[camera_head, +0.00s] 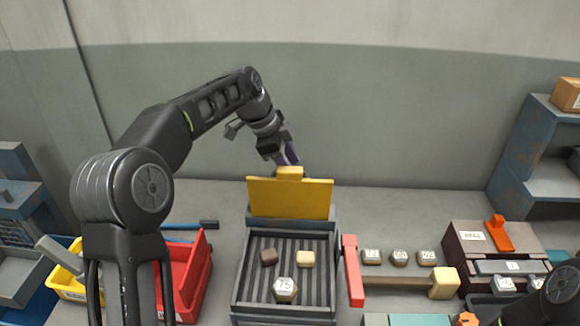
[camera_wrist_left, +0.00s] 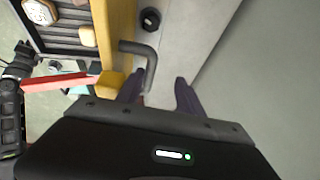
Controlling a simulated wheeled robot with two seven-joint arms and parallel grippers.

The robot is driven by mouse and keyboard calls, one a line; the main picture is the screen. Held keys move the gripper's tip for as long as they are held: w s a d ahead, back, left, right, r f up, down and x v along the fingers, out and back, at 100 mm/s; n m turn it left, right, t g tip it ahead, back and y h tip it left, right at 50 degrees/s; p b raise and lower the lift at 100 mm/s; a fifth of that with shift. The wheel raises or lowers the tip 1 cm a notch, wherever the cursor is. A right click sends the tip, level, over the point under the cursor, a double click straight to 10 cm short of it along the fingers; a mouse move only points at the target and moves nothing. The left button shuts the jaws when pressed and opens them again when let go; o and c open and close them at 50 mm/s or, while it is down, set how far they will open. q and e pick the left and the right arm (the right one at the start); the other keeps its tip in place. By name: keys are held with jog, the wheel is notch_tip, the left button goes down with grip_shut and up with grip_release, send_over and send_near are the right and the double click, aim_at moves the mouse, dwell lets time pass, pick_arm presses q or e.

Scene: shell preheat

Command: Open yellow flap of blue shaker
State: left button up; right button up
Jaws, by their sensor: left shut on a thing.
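The yellow flap (camera_head: 287,199) stands upright at the back edge of the blue-grey shaker (camera_head: 241,270), with a yellow tab (camera_head: 290,173) on its top edge. In the left wrist view the flap (camera_wrist_left: 122,25) runs down to the tab (camera_wrist_left: 108,84). A bent grey handle (camera_wrist_left: 150,62) starts at the flap's edge and reaches between my purple fingers. My left gripper (camera_head: 287,156) is behind and above the tab. In the left wrist view my left gripper (camera_wrist_left: 157,88) is shut on the handle; the contact is hard to make out. My right gripper is out of view.
In the shaker lie several blocks, one marked 75 (camera_head: 285,290). A red bin (camera_head: 195,280) and yellow bin (camera_head: 68,285) are left. A red bar (camera_head: 352,270) and a rack of marked pieces are right. A shelf (camera_head: 530,150) stands back right.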

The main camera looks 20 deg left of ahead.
pick_arm(q)
jog(key=shift+o, duration=0.6)
jog(key=shift+a+f, duration=0.3)
jog(key=shift+f, duration=0.35)
jog(key=b+v, duration=0.1)
jog(key=v, duration=0.7)
jog(key=shift+w+d+r, duration=0.1)
jog(key=shift+d+r, duration=0.05)
jog(key=shift+r, duration=0.05)
jog(key=shift+d+r, duration=0.1)
jog(key=shift+r, duration=0.25)
